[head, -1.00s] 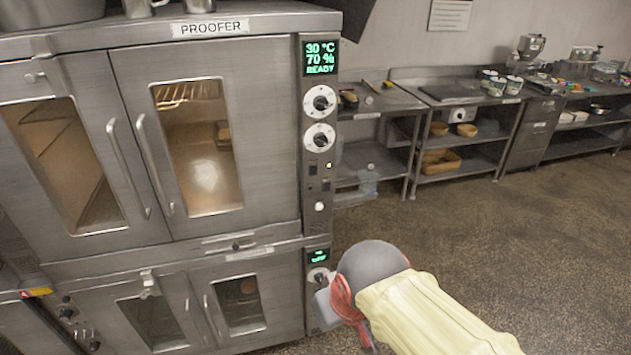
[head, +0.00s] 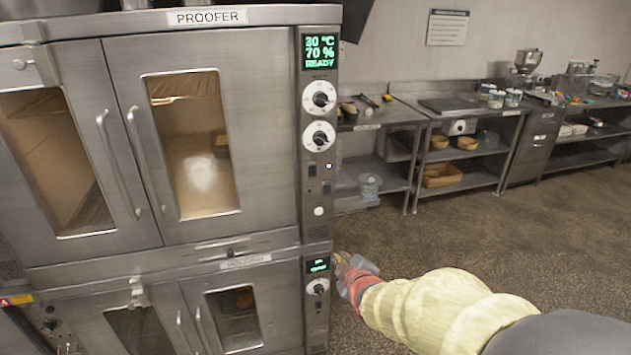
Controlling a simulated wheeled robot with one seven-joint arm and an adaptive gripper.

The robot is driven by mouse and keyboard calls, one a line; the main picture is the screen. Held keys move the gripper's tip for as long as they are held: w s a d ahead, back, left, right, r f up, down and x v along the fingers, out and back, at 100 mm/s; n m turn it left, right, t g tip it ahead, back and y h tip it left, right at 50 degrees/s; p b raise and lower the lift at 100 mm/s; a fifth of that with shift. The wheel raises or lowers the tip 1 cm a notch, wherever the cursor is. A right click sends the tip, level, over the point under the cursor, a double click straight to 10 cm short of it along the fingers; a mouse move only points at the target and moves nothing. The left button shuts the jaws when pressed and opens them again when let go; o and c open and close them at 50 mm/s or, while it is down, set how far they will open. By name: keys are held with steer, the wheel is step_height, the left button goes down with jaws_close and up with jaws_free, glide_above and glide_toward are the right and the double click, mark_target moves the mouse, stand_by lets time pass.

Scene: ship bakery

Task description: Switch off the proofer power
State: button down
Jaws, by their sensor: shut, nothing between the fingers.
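The steel proofer (head: 270,130) fills the left of the head view, its two glass-windowed doors shut. Its green display (head: 320,51) reads 30 °C, 70 % and READY. Which switch is the power cannot be read. My gripper (head: 343,261) is shut and empty, low and just right of the strip, beside the lower unit's display (head: 318,265). Contact with the panel cannot be told.
A lower oven-like unit (head: 275,297) with its own dial (head: 318,287) sits under the proofer. Steel benches (head: 400,115) with shelves, bowls and jars run along the back wall. The speckled floor (head: 520,240) on the right is open.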

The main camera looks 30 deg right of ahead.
mark_target(312, 170)
steer(key=w+r+n+t, duration=0.2)
steer(key=r+n+t, duration=0.1)
steer(key=r, duration=0.4)
steer(key=w+a+r+n+t, duration=0.1)
steer(key=w+r+n+t, duration=0.1)
steer(key=r+n+t, duration=0.2)
step_height(312, 170, up, 3)
steer(key=shift+a+r+n, duration=0.15)
steer(key=shift+a+n, duration=0.15)
steer(key=shift+n, duration=0.4)
steer(key=shift+w, duration=0.15)
steer(key=b+x, duration=0.2)
steer(key=x, duration=1.1)
steer(key=shift+w+d+b, duration=0.2)
steer(key=shift+w+b, duration=0.1)
steer(key=shift+w, duration=0.05)
steer(key=shift+r, duration=0.1)
